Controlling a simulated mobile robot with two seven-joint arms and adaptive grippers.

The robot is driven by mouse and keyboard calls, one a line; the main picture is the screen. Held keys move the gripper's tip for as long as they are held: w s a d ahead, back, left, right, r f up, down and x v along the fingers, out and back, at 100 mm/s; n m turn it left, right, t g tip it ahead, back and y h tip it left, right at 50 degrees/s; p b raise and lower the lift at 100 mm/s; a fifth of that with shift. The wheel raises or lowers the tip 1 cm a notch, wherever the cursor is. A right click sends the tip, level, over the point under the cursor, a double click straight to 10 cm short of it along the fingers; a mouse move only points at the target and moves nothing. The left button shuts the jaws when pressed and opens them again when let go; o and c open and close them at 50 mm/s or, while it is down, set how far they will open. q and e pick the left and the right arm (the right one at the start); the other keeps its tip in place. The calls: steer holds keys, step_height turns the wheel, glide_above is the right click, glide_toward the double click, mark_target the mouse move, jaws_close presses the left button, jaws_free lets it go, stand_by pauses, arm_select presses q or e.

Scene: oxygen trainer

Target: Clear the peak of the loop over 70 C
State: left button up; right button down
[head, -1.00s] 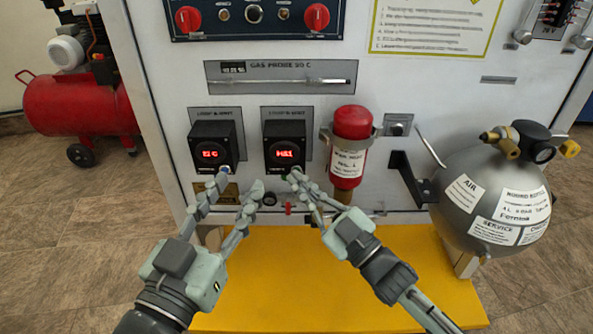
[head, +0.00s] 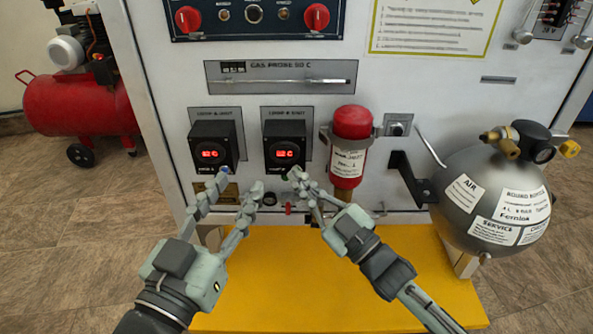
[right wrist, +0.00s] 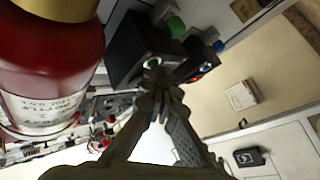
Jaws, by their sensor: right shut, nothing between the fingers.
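Two black loop display boxes are mounted side by side on the white panel, the left one (head: 213,141) and the right one (head: 284,141). Both show red digits ending in C; the digits are too blurred to read surely. A blue button shows under the left box. My right gripper (head: 297,176) is shut and empty, its tips at the green button on the lower edge of the right box. Whether they touch it I cannot tell. In the right wrist view the closed fingertips (right wrist: 155,80) are close to a black box. My left gripper (head: 239,182) is open and empty below the left box.
A red cylinder (head: 350,150) hangs just right of the right box, close beside my right gripper. A grey round bottle (head: 492,195) stands at right. A gas probe (head: 282,81) is mounted above the boxes. A yellow platform (head: 290,300) lies below.

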steer(key=shift+s+p, duration=0.4)
steer(key=shift+s, duration=0.35)
steer(key=s+p, duration=0.2)
steer(key=s, duration=0.3)
stand_by(0.6)
